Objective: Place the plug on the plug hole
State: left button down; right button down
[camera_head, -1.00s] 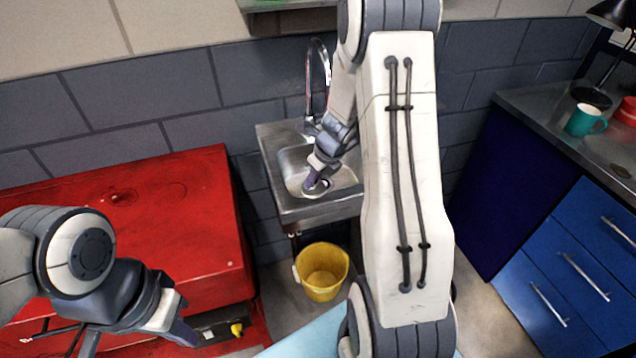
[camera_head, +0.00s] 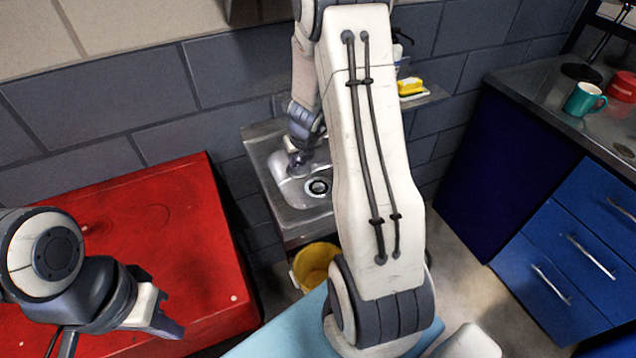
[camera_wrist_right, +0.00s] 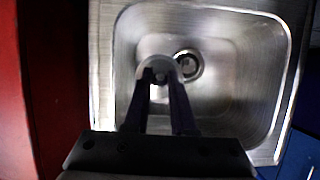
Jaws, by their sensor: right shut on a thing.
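The metal sink (camera_head: 285,203) stands against the back wall, with the dark round plug hole (camera_head: 318,187) open in its basin floor. The hole also shows in the wrist view (camera_wrist_right: 188,66). My right gripper (camera_head: 298,162) is in the basin, behind and left of the hole in the head view. It is shut on the plug, a pale grey round piece (camera_wrist_right: 155,66) at the fingertips in the wrist view, just left of the hole and seeming to overlap its edge. In the head view the plug is hard to make out. My left gripper (camera_head: 168,326) is near the red cabinet; its jaw gap is unclear.
The red cabinet (camera_head: 120,240) stands left of the sink. A yellow bucket (camera_head: 314,266) is below it. A shelf with a yellow item (camera_head: 410,87) is behind my right arm. Blue drawers (camera_head: 560,225) and a counter with a teal mug (camera_head: 584,99) are at right.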

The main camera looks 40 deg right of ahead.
jog(key=f+b, duration=0.3)
jog(key=f, duration=0.1)
jog(key=f+b, duration=0.8)
jog(key=f, duration=0.1)
jog(key=shift+w+a, duration=0.15)
jog(key=shift+a, duration=0.1)
jog(key=d, duration=0.1)
jog(key=d+r+p, duration=0.1)
jog(key=d, duration=0.1)
jog(key=shift+d+r, duration=0.1)
jog(key=shift+d, duration=0.15)
jog(key=shift+w+d, duration=0.1)
jog(key=shift+d, duration=0.5)
jog(key=d, duration=0.1)
jog(key=d+f, duration=0.1)
jog(key=d, duration=0.1)
jog(key=shift+d, duration=0.3)
jog(key=shift+a+f+b, duration=0.15)
jog(key=shift+b, duration=0.15)
jog(key=shift+f, duration=0.15)
jog(key=c, duration=0.7)
grip_release()
jog(key=shift+c, duration=0.2)
